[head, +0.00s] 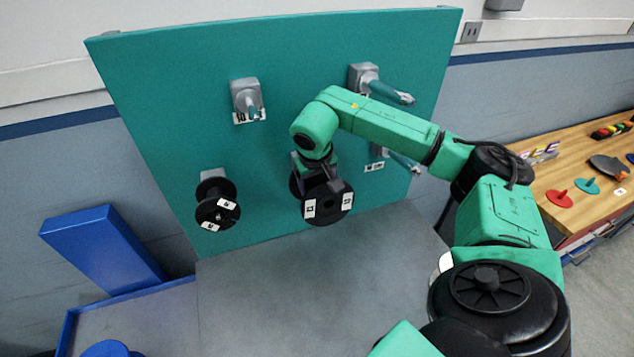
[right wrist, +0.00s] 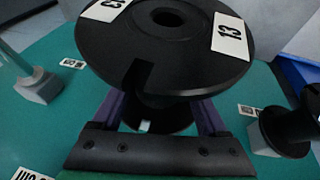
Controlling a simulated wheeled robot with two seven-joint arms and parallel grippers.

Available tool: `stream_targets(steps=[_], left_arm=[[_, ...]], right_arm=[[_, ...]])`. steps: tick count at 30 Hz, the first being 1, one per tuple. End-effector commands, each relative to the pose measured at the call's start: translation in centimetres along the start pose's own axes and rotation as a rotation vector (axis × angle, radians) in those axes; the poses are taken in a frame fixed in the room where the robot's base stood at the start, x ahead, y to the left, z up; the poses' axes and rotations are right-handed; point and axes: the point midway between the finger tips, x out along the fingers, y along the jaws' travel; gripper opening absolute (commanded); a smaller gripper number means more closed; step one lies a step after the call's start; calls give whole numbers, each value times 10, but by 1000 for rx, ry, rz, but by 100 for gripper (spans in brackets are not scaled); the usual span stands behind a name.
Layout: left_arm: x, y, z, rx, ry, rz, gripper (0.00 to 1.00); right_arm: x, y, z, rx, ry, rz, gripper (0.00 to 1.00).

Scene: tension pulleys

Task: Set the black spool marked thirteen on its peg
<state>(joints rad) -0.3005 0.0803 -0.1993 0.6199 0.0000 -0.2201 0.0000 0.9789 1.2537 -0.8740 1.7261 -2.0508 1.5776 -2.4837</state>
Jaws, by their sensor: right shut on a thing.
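The black spool marked 13 (head: 328,213) is in front of the teal board, low and near its middle. In the right wrist view its front flange (right wrist: 150,50) shows two white labels, a dark centre hole and a notch. My right gripper (head: 318,172) is shut on the spool between its flanges; its two purple fingers (right wrist: 160,115) show either side of the core. Whether a peg is behind the spool is hidden. A bare peg (head: 385,150) stands to the right, partly behind my arm. My left gripper is not in view.
The teal board (head: 180,100) also carries a top-left peg (head: 248,100) and a top-right peg (head: 365,78). Another black spool (head: 217,207) is at the lower left.

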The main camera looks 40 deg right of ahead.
Motion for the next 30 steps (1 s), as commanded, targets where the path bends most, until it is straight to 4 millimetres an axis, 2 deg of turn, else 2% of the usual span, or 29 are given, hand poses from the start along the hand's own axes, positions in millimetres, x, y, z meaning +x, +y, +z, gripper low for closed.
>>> stream_targets(steps=[30], left_arm=[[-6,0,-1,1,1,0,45]], right_arm=[[13,0,-27,0,1,0,0]])
